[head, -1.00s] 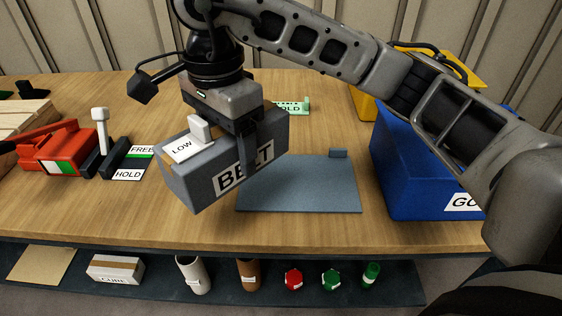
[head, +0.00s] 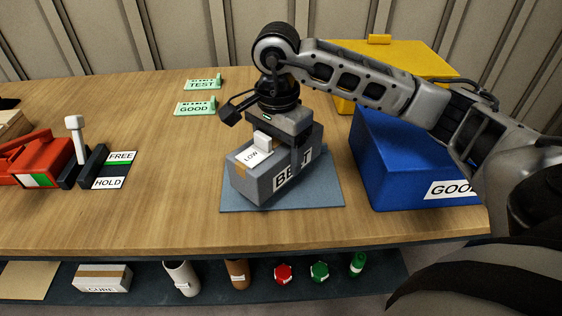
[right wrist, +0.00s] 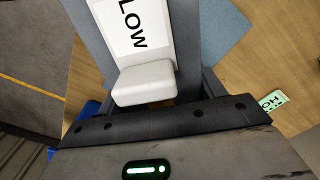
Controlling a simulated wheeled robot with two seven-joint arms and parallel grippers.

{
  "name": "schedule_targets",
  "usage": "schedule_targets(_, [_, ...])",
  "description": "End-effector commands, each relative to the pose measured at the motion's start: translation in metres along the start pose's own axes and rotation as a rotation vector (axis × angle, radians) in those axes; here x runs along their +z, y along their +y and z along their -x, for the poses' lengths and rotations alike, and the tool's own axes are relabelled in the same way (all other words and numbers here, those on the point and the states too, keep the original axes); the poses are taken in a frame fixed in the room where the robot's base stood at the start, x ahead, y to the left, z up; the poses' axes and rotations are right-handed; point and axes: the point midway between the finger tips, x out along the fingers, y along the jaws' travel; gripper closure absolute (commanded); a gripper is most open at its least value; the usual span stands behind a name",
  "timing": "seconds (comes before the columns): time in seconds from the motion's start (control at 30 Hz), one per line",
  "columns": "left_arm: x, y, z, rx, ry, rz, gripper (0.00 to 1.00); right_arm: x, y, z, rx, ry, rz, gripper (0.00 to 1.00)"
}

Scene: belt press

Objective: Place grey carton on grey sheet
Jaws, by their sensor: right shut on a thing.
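The grey carton (head: 262,184) has BELT on its side and a LOW label and white block on top. It stands upright over the grey sheet (head: 328,190), within the sheet's outline in the head view; whether its base touches the sheet I cannot tell. My right gripper (head: 284,149) is shut on the carton from above. In the right wrist view the carton's top (right wrist: 185,50) lies under the gripper, with a corner of the sheet (right wrist: 222,30) beside it. The sheet's middle is hidden by the carton. My left gripper is not in view.
A blue GOOD bin (head: 385,170) stands close to the right of the sheet, with a yellow bin (head: 430,62) behind. A red device (head: 40,158) and FREE/HOLD plate (head: 117,170) are left. Wood between is clear.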

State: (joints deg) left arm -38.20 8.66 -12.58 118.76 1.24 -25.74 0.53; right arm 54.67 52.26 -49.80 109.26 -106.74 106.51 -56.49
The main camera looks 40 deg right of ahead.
Motion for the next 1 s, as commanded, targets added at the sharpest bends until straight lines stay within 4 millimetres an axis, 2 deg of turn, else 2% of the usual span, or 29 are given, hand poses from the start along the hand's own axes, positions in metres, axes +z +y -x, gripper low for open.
schedule_targets(0.1, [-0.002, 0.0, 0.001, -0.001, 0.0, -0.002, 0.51, -0.01, 0.002, -0.011, 0.002, 0.001, -0.003, 0.75])
schedule_targets(0.3, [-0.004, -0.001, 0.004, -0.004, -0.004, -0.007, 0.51, -0.007, 0.001, -0.035, -0.002, 0.0, -0.001, 0.75])
schedule_targets(0.73, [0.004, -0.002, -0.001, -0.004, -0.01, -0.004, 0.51, -0.007, 0.001, -0.043, -0.004, 0.001, -0.001, 0.75])
schedule_targets(0.77, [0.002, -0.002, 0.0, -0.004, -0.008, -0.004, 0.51, -0.007, 0.001, -0.042, -0.001, 0.001, -0.001, 0.24])
schedule_targets(0.8, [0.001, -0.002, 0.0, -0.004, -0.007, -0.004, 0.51, -0.007, 0.001, -0.042, 0.0, 0.001, -0.001, 0.12])
schedule_targets(1.0, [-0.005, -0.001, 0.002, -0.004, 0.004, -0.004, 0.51, -0.007, 0.001, -0.042, 0.0, 0.001, -0.001, 0.1])
